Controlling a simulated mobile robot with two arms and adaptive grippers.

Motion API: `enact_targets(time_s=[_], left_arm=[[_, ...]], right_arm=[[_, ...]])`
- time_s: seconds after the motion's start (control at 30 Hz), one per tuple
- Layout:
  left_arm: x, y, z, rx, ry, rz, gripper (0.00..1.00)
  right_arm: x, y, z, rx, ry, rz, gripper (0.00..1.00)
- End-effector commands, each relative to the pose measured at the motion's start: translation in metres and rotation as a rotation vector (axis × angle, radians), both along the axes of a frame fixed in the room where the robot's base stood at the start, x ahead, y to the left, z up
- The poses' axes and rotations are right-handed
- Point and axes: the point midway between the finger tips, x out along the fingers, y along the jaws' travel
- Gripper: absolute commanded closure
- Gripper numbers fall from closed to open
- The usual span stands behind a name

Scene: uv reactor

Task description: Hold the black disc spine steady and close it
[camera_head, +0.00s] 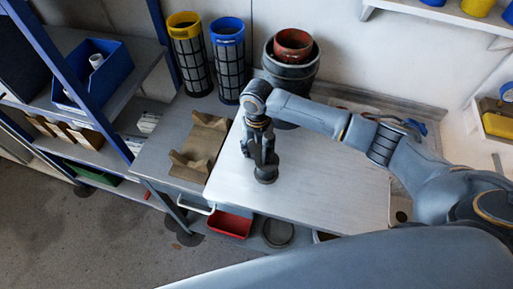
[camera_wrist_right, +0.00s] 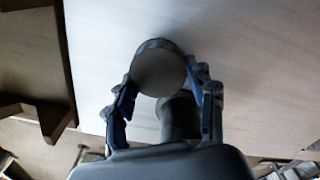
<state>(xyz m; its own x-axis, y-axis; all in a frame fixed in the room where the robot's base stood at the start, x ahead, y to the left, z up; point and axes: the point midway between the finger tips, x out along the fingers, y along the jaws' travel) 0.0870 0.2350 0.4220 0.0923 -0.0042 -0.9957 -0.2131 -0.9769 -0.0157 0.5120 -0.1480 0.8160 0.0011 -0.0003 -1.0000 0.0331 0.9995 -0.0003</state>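The black disc spine (camera_head: 265,176) stands on the pale tabletop (camera_head: 320,185), its round base down and its stem rising toward my right gripper. My right gripper (camera_head: 262,158) points down from above, with its fingers beside the stem. In the right wrist view the round disc (camera_wrist_right: 159,72) shows beyond the fingertips, and the dark stem (camera_wrist_right: 179,118) stands between the spread fingers, nearer the right one. A gap shows between the stem and the left finger, so the gripper looks open. Whether the right finger touches the stem is unclear. My left gripper is not in view.
A brown cradle (camera_head: 200,147) lies left of the pale tabletop. Yellow-topped (camera_head: 190,55) and blue-topped (camera_head: 228,60) mesh cylinders and a dark bucket (camera_head: 289,78) stand at the back. A red bin (camera_head: 230,222) is below the front edge. The tabletop right of the spine is clear.

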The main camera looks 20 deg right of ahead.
Motion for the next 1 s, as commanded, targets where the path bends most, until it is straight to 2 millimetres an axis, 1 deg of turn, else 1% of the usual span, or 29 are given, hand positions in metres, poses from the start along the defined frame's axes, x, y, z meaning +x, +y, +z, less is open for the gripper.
enact_targets(time_s=[0.33,0.47,0.57,0.8,0.9,1.0], left_arm=[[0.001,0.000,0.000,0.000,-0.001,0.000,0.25],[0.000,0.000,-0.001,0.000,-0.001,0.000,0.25],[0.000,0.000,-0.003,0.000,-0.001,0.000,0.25],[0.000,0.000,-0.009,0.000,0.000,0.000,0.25],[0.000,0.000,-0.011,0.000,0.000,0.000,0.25],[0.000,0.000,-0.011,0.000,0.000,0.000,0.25]], right_arm=[[0.000,0.000,0.000,-0.001,0.001,-0.001,0.67],[0.001,0.000,0.008,0.001,-0.001,-0.001,0.67],[0.001,-0.001,0.024,0.000,-0.004,0.001,0.67],[0.001,0.000,0.072,0.001,-0.003,0.000,0.67],[0.001,0.000,0.087,0.001,-0.002,-0.001,0.67],[0.000,0.000,0.096,0.000,0.000,0.000,0.67]])
